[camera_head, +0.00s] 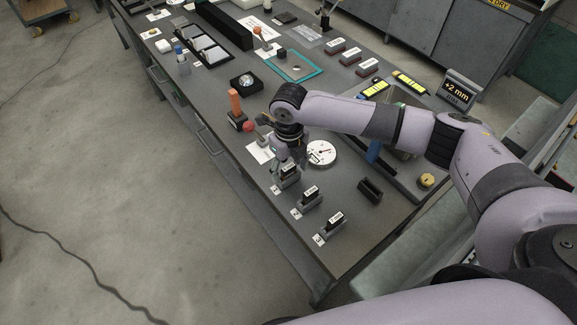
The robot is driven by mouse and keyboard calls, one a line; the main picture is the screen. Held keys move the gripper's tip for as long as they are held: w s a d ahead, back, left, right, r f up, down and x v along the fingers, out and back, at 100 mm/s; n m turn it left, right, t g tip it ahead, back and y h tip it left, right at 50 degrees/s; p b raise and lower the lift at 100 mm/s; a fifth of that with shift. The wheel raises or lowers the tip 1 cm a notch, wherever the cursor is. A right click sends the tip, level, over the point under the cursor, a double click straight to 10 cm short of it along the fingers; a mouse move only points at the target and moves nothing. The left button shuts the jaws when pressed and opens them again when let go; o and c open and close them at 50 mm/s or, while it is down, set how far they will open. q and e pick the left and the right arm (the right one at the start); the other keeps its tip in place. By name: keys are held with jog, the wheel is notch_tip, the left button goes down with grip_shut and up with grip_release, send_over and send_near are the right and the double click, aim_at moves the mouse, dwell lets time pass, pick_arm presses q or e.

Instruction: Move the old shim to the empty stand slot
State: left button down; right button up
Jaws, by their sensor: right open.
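My right gripper (284,160) points down, open, near the front edge of the bench, close above the rearmost of three small grey stands. This rearmost stand (289,178) has a dark, white-labelled piece in it and is partly covered by the gripper. The middle stand (309,198) and the front stand (331,226) each hold a similar labelled piece. A black slotted block (370,190) stands apart to their right. I cannot tell which piece is the old shim or whether the block's slot is empty. My left gripper is not in view.
A white round dial (321,153) lies just right of the gripper. A red ball (248,126) and an orange-handled block (235,110) stand to its left. A "+2 mm" sign (459,88) stands at the right. Bare bench top (350,255) surrounds the front stand.

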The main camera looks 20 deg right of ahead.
aim_at(289, 166)
notch_tip(289, 166, up, 12)
dwell(0.6)
